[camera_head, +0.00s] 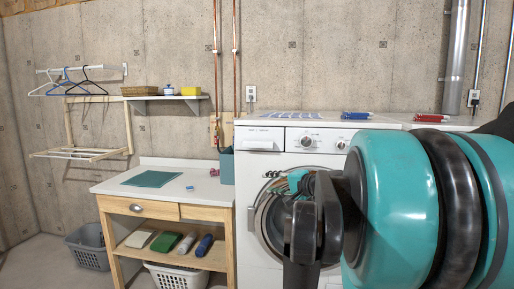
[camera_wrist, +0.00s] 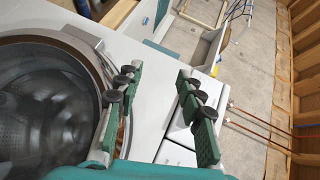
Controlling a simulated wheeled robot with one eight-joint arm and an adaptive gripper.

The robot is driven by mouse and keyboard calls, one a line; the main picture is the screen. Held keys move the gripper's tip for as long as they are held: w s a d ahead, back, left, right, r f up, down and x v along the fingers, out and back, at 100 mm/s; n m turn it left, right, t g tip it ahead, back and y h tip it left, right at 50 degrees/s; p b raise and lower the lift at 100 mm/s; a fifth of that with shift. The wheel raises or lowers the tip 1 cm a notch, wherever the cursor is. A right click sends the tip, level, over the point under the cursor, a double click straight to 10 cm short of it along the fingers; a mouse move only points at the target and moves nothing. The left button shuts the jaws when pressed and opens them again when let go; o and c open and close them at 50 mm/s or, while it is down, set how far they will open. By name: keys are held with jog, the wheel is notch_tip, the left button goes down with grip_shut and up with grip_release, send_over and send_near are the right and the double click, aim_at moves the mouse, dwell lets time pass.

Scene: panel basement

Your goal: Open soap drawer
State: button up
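The soap drawer (camera_head: 259,138) is the white panel at the upper left of the washing machine's front (camera_head: 251,170). In the head view it looks flush with the machine. My gripper (camera_head: 296,208) is in front of the machine, lower and to the right of the drawer, and hides part of the round door. In the wrist view my gripper (camera_wrist: 158,112) has its two green-padded fingers wide apart with nothing held between them. The soap drawer (camera_wrist: 180,132) shows there partly behind the right finger; I cannot tell whether they touch. The round glass door (camera_wrist: 45,100) is at the left.
A wooden bench (camera_head: 150,185) with a white top stands left of the machine. Baskets are under it. Blue and red items (camera_head: 431,117) lie on the counter above the machine. A shelf (camera_head: 166,98) and a hanger rack are on the concrete wall.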

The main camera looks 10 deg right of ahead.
aim_at(257, 146)
jog(key=w+d+r+m+t, duration=0.3)
jog(key=d+r, duration=0.2)
jog(key=r, duration=0.4)
jog(key=x, duration=1.7)
jog(key=shift+w+d+r, duration=0.2)
jog(key=shift+w+r, duration=0.05)
jog(key=shift+r, duration=0.05)
jog(key=shift+s, duration=0.1)
grip_shut()
